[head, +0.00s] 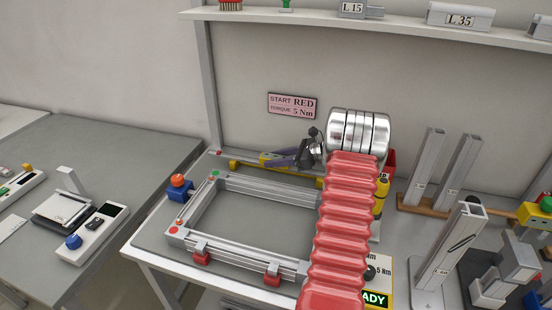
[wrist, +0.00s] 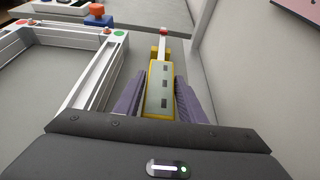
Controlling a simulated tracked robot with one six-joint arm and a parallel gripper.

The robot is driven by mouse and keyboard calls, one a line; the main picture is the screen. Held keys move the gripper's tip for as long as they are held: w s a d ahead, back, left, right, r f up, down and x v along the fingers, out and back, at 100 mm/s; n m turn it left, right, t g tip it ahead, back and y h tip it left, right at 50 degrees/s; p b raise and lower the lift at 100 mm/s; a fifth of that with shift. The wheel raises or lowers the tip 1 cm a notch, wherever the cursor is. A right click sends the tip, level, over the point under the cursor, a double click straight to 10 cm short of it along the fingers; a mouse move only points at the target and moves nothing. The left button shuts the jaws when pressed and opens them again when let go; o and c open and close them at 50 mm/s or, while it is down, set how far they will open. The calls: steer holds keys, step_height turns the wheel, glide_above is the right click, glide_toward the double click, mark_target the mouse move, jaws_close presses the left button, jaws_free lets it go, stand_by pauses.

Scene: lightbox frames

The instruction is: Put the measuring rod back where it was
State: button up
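The measuring rod (wrist: 161,88) has a yellow body with a pale face and a thin pale end with a red tip. In the wrist view it points away from me, lengthwise between the purple fingers of my gripper (wrist: 160,90). The fingers lie close along both sides and appear shut on it. In the head view my gripper (head: 288,159) is behind the aluminium frame, with the rod (head: 268,158) reaching out to its left. A yellow rest (head: 235,166) stands under or just behind the rod; whether they touch is unclear. My red arm sleeve hides the right side.
The aluminium frame (head: 262,185) lies on the bench in front of the rod, with a blue block and orange knob (head: 178,183) at its left corner. The back wall is close behind. Upright profiles (head: 422,167) stand at the right. The frame's inside is clear.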

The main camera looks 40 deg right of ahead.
steer(key=o, duration=0.3)
steer(key=shift+s+d+r, duration=0.1)
steer(key=shift+s+r, duration=0.05)
steer(key=shift+r, duration=0.15)
steer(key=v, duration=1.1)
steer(key=shift+s+d+r, duration=0.1)
steer(key=shift+s+d, duration=0.1)
steer(key=shift+s, duration=0.05)
steer(key=shift+a, duration=0.1)
